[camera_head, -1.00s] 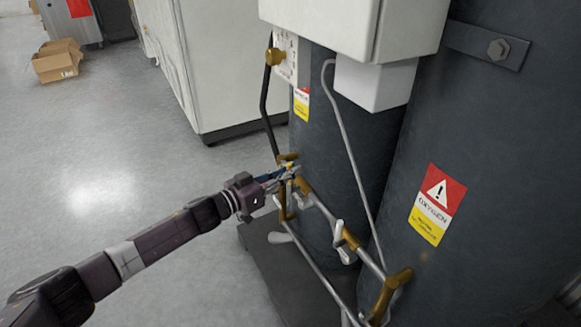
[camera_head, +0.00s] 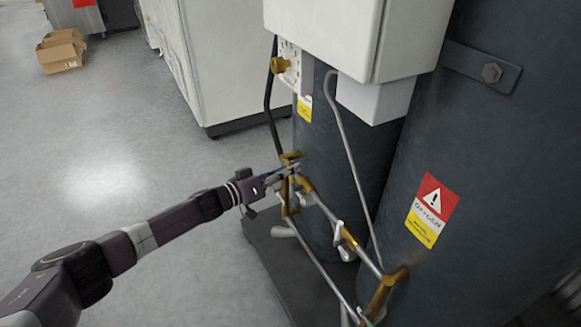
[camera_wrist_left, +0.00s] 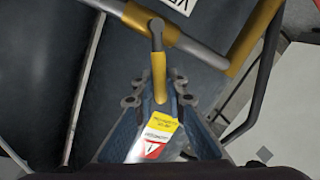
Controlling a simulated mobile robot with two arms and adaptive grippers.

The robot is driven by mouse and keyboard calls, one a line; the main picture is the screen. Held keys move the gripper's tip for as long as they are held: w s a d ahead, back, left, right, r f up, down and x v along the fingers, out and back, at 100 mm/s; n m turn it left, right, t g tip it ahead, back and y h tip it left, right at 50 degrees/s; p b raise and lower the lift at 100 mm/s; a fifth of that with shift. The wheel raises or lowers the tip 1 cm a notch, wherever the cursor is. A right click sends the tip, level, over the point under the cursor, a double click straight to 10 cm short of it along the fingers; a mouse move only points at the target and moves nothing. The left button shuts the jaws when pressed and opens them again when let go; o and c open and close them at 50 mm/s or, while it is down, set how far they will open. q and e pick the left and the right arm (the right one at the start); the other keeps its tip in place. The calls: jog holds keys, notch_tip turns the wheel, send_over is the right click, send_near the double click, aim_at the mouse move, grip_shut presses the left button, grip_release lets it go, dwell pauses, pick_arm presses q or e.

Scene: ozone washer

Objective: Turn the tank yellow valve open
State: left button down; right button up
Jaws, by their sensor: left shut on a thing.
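The yellow valve handle (camera_wrist_left: 159,80) hangs from a grey stem on a pipe with brass-yellow fittings in the left wrist view. My left gripper (camera_wrist_left: 158,90) is shut on this handle, one blue finger on each side. In the head view my left gripper (camera_head: 284,174) reaches in from the left to the brass pipe fitting (camera_head: 290,158) low beside the dark tank (camera_head: 336,150). The handle is too small and covered there to make out clearly. My right gripper is not in view.
A second dark tank (camera_head: 500,170) with an oxygen warning label (camera_head: 432,208) stands at right. Grey pipes and a thin hose (camera_head: 348,145) run close to my gripper. A white cabinet (camera_head: 205,60) stands behind. Grey floor is free at left; a cardboard box (camera_head: 60,52) lies far back.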

pick_arm(q)
jog(key=shift+w+a+f+n+p, duration=0.2)
jog(key=shift+w+n+p, duration=0.1)
jog(key=shift+n, duration=0.3)
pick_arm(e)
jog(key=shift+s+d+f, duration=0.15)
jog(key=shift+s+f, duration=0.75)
pick_arm(q)
jog(key=c, duration=1.9)
grip_release()
jog(key=shift+c, duration=0.2)
jog(key=shift+s, duration=0.1)
jog(key=v, duration=1.2)
jog(key=shift+r, duration=0.15)
jog(key=shift+a, duration=0.1)
